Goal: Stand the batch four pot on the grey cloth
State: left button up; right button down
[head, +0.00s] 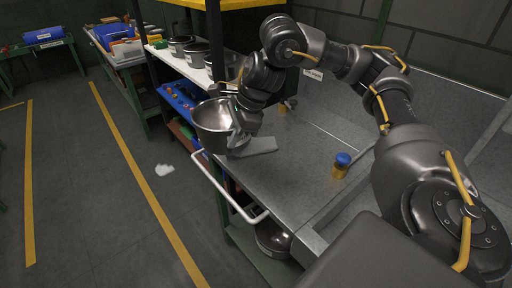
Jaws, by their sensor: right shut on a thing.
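A shiny steel pot (211,122) is held in my right gripper (236,138), at the left edge of the steel bench. The gripper is shut on its right side. The pot is off the floor and its open mouth faces up, tilted slightly. No batch mark on it can be read. A flat grey piece (262,146), which looks like the grey cloth, lies on the bench just right of the gripper; the gripper partly hides its left end. My left gripper is not in view.
Several pots, such as this one (180,46), stand on the shelf behind. A blue-capped yellow jar (342,165) stands on the bench. A white rail (232,196) runs along the bench's left edge. Another pot (272,240) sits below. The bench (285,190) has clear room in front.

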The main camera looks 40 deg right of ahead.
jog(key=d+f, duration=0.1)
jog(key=d, duration=0.1)
jog(key=d+f, duration=0.1)
jog(key=d, duration=0.1)
jog(key=w+d+f, duration=0.1)
jog(key=d, duration=0.1)
jog(key=shift+w+d, duration=0.1)
jog(key=shift+d, duration=0.25)
jog(key=d+f, duration=0.1)
jog(key=f, duration=0.2)
jog(key=w+d+f, duration=0.1)
jog(key=d+f, duration=0.1)
jog(key=f, duration=0.1)
jog(key=d+f, duration=0.2)
jog(key=f, duration=0.1)
jog(key=shift+w+d+f, duration=0.1)
jog(key=shift+w+d, duration=0.05)
jog(key=shift+d, duration=0.1)
jog(key=shift+a, duration=0.1)
